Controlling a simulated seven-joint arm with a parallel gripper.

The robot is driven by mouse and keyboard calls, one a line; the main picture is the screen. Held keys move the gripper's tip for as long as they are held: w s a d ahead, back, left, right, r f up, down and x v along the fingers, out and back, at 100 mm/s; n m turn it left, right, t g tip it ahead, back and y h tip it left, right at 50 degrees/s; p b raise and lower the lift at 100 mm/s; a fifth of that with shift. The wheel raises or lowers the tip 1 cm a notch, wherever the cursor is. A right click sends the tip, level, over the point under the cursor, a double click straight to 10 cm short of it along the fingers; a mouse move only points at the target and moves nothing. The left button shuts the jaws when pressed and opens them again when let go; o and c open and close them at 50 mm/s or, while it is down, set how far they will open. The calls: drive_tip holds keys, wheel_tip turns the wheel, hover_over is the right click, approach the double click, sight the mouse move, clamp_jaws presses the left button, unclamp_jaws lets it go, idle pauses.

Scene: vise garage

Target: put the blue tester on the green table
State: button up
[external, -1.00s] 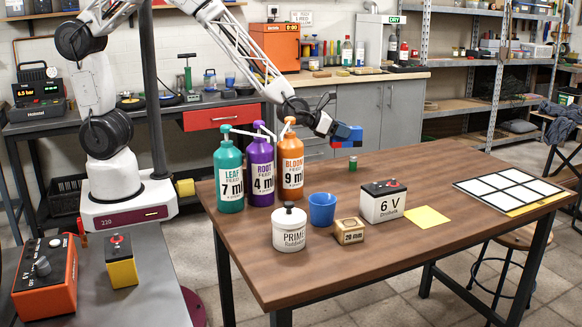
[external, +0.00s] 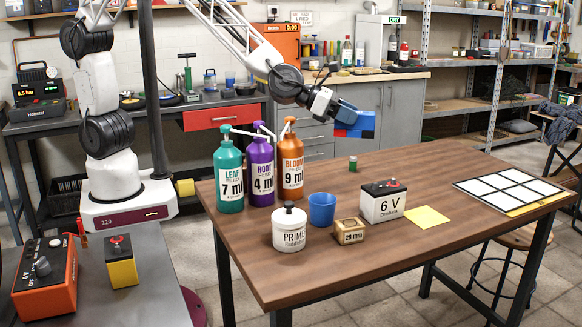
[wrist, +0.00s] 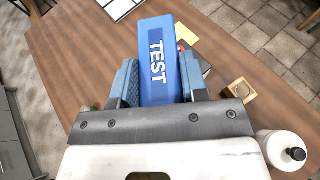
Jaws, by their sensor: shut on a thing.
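The blue tester (wrist: 157,62), a long block lettered TEST, is held between the two blue-grey fingers of my gripper (wrist: 160,85). Much of the tester is hidden by the fingers there. The large table (external: 310,262) has a brown wooden top; I see no green table top.
Three pump bottles (external: 291,172) stand at the table's left, near the arm. A white jar (external: 289,232), blue cup (external: 322,210), brass block (external: 348,231), 6 V battery (external: 382,205), yellow sheet (external: 427,217), green cylinder (external: 353,164) and white-squared panel (external: 508,187) occupy the table.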

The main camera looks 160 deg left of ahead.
drive_tip(key=w+d+f+m+t+h, duration=0.2)
drive_tip(key=w+d+f, duration=0.2)
drive_tip(key=w+d, duration=0.8)
drive_tip(key=w+d+f+m+t+h, duration=0.15)
drive_tip(key=w+d+f, duration=0.35)
drive_tip(key=w+d, duration=0.65)
drive_tip(key=w+d+f+m+h, duration=0.1)
drive_tip(key=d+f, duration=0.3)
drive_tip(key=d, duration=0.8)
drive_tip(key=w+d+f+m+t+h, duration=0.1)
drive_tip(key=d+f, duration=0.4)
drive_tip(key=d, duration=0.7)
drive_tip(key=w+d+f+m+h, duration=0.1)
drive_tip(key=w+d+f+m, duration=0.1)
drive_tip(key=d, duration=1)
wheel_tip(320, 180, down, 2)
drive_tip(key=shift+w+d+f+h, duration=0.25)
drive_tip(key=shift+w+h, duration=0.1)
drive_tip(key=shift+w, duration=0.2)
drive_tip(key=shift+r+t, duration=0.1)
drive_tip(key=shift+t, duration=0.15)
